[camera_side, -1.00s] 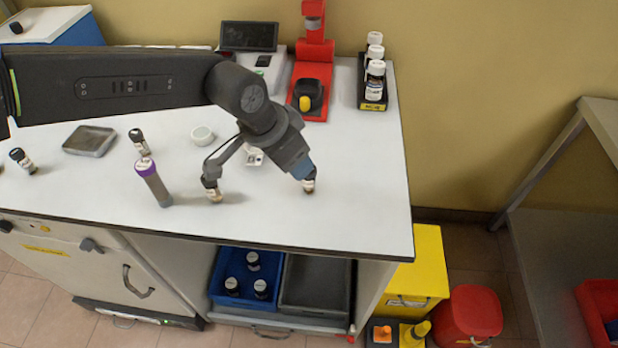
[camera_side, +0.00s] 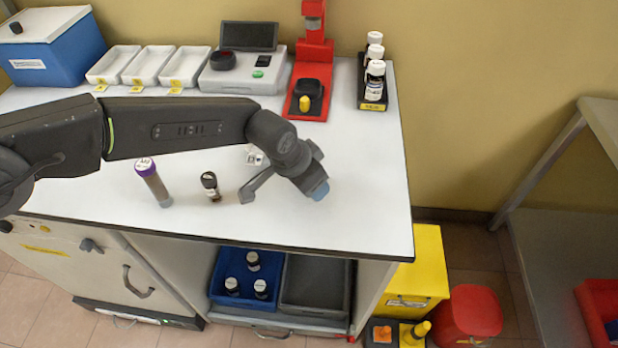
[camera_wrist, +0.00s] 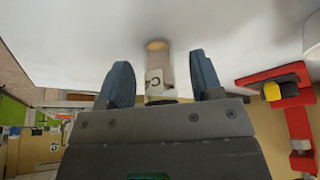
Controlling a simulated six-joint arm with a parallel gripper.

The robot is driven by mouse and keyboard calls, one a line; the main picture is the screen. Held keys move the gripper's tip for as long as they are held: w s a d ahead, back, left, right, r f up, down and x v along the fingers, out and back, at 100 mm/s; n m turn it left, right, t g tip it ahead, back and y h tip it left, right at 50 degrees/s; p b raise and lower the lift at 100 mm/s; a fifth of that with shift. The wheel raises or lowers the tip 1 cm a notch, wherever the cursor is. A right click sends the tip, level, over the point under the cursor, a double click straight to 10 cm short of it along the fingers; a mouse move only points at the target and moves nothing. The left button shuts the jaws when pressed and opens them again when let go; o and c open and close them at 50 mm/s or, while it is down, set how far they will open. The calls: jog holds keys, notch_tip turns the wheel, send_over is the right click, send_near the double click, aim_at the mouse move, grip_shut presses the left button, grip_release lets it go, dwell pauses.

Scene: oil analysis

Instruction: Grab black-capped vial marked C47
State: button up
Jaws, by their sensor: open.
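A vial (camera_wrist: 154,78) with a white label showing "C4" and perhaps a cut-off digit stands between the fingers of my gripper (camera_wrist: 160,68) in the wrist view. Its dark cap (camera_wrist: 161,101) is next to the gripper body. The fingers are open, with a gap on both sides of the vial. In the side view my gripper (camera_side: 320,190) is low over the right part of the white bench, and this vial is hidden behind it. Another black-capped vial (camera_side: 211,186) stands to the left, its label too small to read.
A purple-capped tube (camera_side: 153,182) stands left of that other vial. A red stand (camera_side: 308,80) and a rack of white-capped bottles (camera_side: 375,82) are behind. My arm covers the left middle of the bench. The bench's right edge is near; its front right area is clear.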

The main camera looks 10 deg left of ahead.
jog(key=shift+c, duration=0.2)
jog(key=c, duration=0.9)
jog(key=shift+c, duration=0.3)
jog(key=shift+r, duration=0.15)
